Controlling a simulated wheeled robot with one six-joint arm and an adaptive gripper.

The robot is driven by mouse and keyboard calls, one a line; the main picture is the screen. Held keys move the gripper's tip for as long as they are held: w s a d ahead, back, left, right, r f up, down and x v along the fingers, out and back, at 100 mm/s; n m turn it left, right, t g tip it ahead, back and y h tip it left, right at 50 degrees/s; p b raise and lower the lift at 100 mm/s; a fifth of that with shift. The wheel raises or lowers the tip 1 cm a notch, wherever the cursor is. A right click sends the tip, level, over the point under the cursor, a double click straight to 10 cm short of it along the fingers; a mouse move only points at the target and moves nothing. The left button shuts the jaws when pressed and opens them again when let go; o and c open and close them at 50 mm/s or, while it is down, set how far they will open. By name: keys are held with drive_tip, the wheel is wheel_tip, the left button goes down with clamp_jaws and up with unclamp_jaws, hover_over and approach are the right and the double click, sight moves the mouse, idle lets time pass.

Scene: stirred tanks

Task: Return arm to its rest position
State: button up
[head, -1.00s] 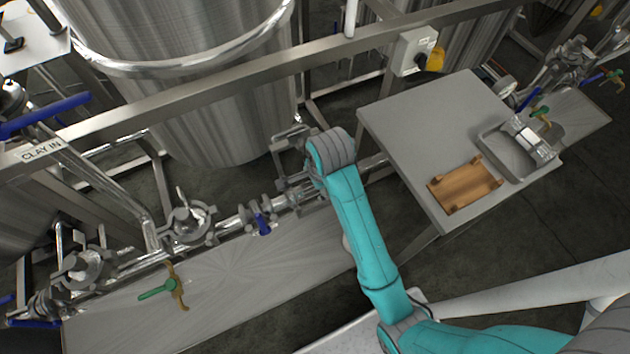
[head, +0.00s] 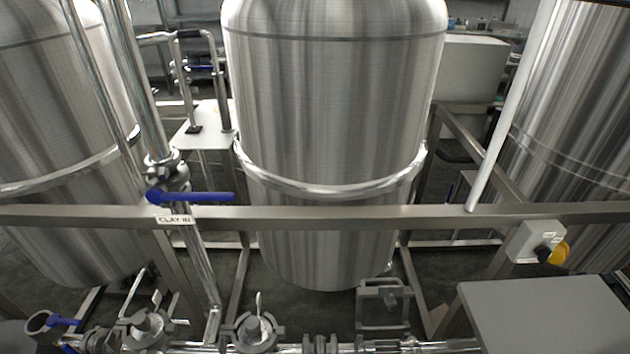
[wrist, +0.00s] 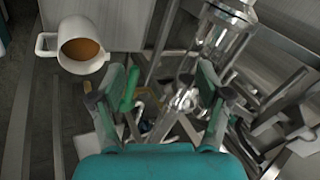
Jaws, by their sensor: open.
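My gripper (wrist: 160,92) shows in the wrist view with its two grey-green fingers spread wide apart. Nothing is held between them. My arm does not show in the head view now, so its overall pose cannot be told. Beyond the fingers, the wrist view shows steel pipework (wrist: 183,100) and a green valve handle (wrist: 130,90) near the left finger. Whether the fingers touch any of this cannot be told, but they look apart from it.
A white round vessel (wrist: 68,62) with a handle and brown inside is at upper left in the wrist view. A large steel tank (head: 335,110) stands behind a horizontal rail (head: 350,217). A blue valve lever (head: 200,197), switch box (head: 537,243) and grey tabletop (head: 545,315) are near.

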drive_tip(key=s+r+n+t, duration=0.3)
drive_tip(key=s+n, duration=0.2)
drive_tip(key=s, duration=0.5)
drive_tip(key=s+r+n+t, duration=0.3)
drive_tip(key=s+n, duration=0.2)
drive_tip(key=s, duration=0.5)
drive_tip(key=s+r+n+t, duration=0.3)
drive_tip(key=s+r+n, duration=0.1)
drive_tip(key=s+r, duration=0.3)
wheel_tip(320, 180, up, 2)
drive_tip(key=shift+r, duration=0.25)
drive_tip(key=shift+s+d, duration=0.1)
